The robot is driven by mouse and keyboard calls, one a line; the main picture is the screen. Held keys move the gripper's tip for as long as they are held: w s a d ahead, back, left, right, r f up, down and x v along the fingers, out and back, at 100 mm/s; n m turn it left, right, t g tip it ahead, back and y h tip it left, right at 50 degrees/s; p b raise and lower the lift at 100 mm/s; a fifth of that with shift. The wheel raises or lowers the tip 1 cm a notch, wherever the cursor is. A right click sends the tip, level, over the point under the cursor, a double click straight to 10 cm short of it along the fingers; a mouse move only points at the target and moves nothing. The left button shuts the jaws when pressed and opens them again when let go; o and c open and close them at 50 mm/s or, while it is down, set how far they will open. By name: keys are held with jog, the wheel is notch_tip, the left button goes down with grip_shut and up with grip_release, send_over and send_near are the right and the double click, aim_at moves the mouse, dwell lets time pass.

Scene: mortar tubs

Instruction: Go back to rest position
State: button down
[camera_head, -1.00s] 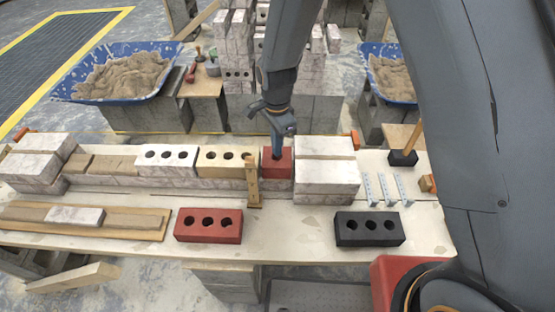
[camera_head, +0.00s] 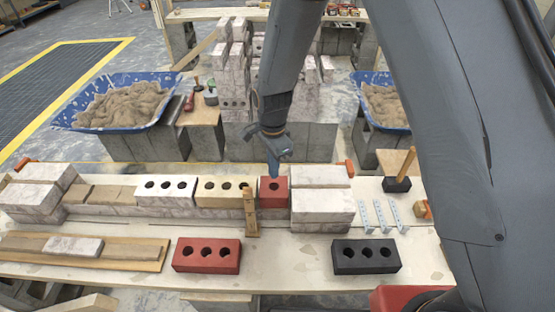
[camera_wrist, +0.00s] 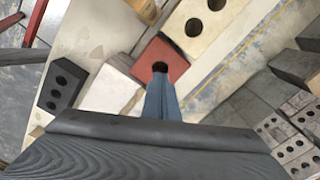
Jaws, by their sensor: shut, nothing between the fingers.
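My gripper (camera_head: 273,170) is shut and empty. It hangs just above the small red brick (camera_head: 273,191) with one visible hole, which sits in the row on the table. In the wrist view the blue-grey fingers (camera_wrist: 161,95) point at that red brick (camera_wrist: 150,50); I cannot tell the exact gap. The red brick stands between a cream brick with holes (camera_head: 226,190) and a stack of whitish blocks (camera_head: 322,208). A small wooden piece (camera_head: 251,213) stands upright in front of the row.
A red three-hole brick (camera_head: 207,255) and a black one (camera_head: 366,257) lie on the front of the table. A black-headed mallet (camera_head: 397,184) and metal brackets (camera_head: 379,216) are at right. Blue mortar tubs (camera_head: 124,99) stand behind, with block piles between them.

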jog(key=shift+d+r, duration=0.1)
jog(key=s+d+r+n+b, duration=0.1)
jog(key=d+r+n, duration=0.1)
jog(key=d+r, duration=0.3)
jog(key=s+d+r+n, duration=0.2)
jog(key=d+r+n, duration=0.1)
jog(key=d, duration=0.4)
jog(key=s+d+r+n, duration=0.2)
jog(key=s+d+n, duration=0.1)
jog(key=s+d, duration=0.2)
jog(key=s+d+r+n+t+b, duration=0.1)
jog(key=s+d+r+n, duration=0.2)
jog(key=s+d, duration=0.2)
jog(key=shift+s+d+r, duration=0.25)
jog(key=shift+d, duration=0.95)
